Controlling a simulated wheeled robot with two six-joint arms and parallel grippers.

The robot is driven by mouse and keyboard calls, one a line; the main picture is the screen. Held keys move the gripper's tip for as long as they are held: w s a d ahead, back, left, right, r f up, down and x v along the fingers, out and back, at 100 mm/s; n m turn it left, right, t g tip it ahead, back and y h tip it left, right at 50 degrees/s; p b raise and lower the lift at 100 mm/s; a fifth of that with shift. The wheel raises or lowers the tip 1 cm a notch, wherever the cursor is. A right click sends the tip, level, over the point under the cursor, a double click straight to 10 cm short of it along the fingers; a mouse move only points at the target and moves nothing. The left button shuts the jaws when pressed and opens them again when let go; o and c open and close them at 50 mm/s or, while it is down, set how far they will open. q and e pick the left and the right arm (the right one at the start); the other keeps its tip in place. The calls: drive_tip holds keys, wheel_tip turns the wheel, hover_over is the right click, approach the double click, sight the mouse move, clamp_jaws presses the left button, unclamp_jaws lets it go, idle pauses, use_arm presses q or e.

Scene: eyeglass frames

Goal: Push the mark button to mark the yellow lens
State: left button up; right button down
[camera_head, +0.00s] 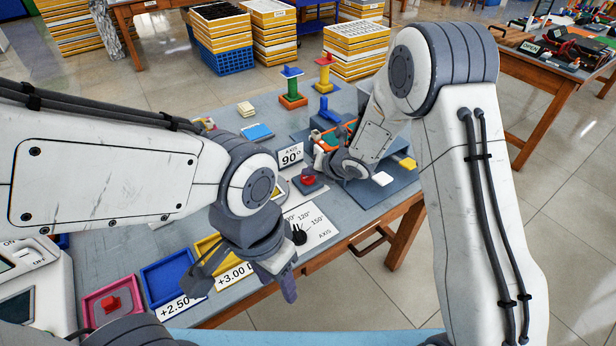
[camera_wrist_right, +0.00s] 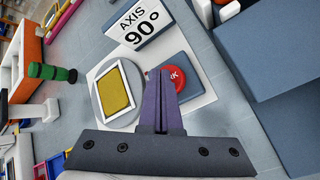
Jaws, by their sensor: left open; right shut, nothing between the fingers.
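The red mark button (camera_wrist_right: 178,80), with a white "K" showing, sits on a dark blue-grey base in the right wrist view. The button also shows in the head view (camera_head: 308,181). The yellow lens (camera_wrist_right: 116,91) lies in a white square frame on a round grey disc, left of the button in the wrist view. My right gripper (camera_wrist_right: 160,75) is shut and empty, its fingertips beside the button and covering its left edge; I cannot tell whether they touch it. My left gripper (camera_head: 284,276) is open and empty over the table's front edge, away from the button.
An "AXIS 90°" sign (camera_head: 291,156) stands just behind the lens. An angle dial card (camera_head: 312,224) lies in front. A blue-grey platform (camera_wrist_right: 265,70) borders the button's right side.

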sight(310, 179)
drive_tip(key=shift+f+b, duration=0.4)
idle(0.3)
drive_tip(key=shift+r, duration=0.1)
drive_tip(key=shift+r+p, duration=0.7)
drive_tip(key=shift+r, duration=0.25)
drive_tip(key=shift+r, duration=0.1)
wheel_tip(310, 179, up, 5)
drive_tip(key=p, duration=0.3)
drive_tip(key=shift+p, duration=0.4)
